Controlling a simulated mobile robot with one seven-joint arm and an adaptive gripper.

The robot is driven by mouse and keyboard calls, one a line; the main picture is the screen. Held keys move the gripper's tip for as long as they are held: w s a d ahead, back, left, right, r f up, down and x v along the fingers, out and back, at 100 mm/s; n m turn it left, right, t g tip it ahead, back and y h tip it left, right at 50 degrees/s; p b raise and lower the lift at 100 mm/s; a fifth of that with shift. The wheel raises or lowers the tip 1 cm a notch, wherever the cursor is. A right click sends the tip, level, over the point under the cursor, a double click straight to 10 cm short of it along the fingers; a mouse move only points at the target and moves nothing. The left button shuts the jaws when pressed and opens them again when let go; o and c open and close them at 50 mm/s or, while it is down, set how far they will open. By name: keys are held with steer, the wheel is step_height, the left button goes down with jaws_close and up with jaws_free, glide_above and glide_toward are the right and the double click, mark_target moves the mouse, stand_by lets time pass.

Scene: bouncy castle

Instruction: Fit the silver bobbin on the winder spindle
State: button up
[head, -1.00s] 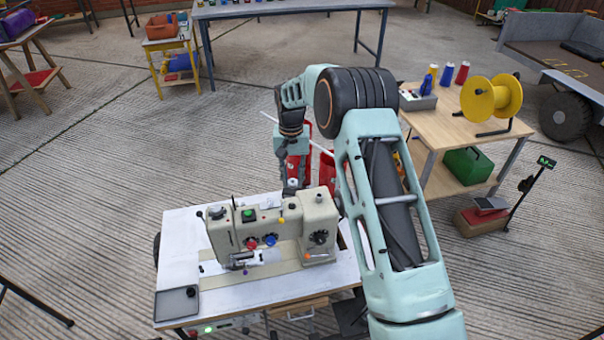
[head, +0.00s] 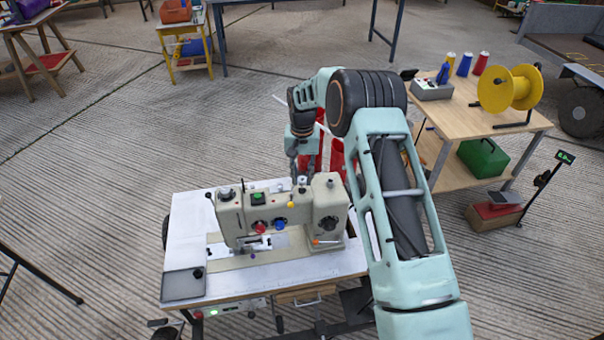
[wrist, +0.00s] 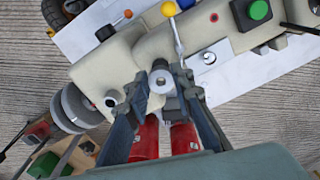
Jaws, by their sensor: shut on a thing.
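The silver bobbin (wrist: 162,79) is held between the two fingertips of my gripper (wrist: 160,84) in the wrist view, its round end with a centre hole facing the camera. In the head view my gripper (head: 302,180) points down just behind the top of the cream sewing machine (head: 325,205), and the bobbin is too small there to make out well. In the wrist view the bobbin is close beside the machine's body (wrist: 115,60); I cannot tell whether they touch. I cannot make out the winder spindle; my fingers and the bobbin may hide it.
The machine stands on a white table (head: 185,235) with a grey tray (head: 183,284) at its front left. Red cylinders (wrist: 146,138) show below the fingers. A wooden table (head: 450,125) stands at the right.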

mark_target(302, 191)
steer(key=shift+f, duration=0.4)
steer(key=shift+f+b, duration=1.25)
steer(key=shift+b, duration=0.25)
stand_by(2.3)
steer(key=o, duration=0.8)
step_height(302, 191, up, 12)
stand_by(0.4)
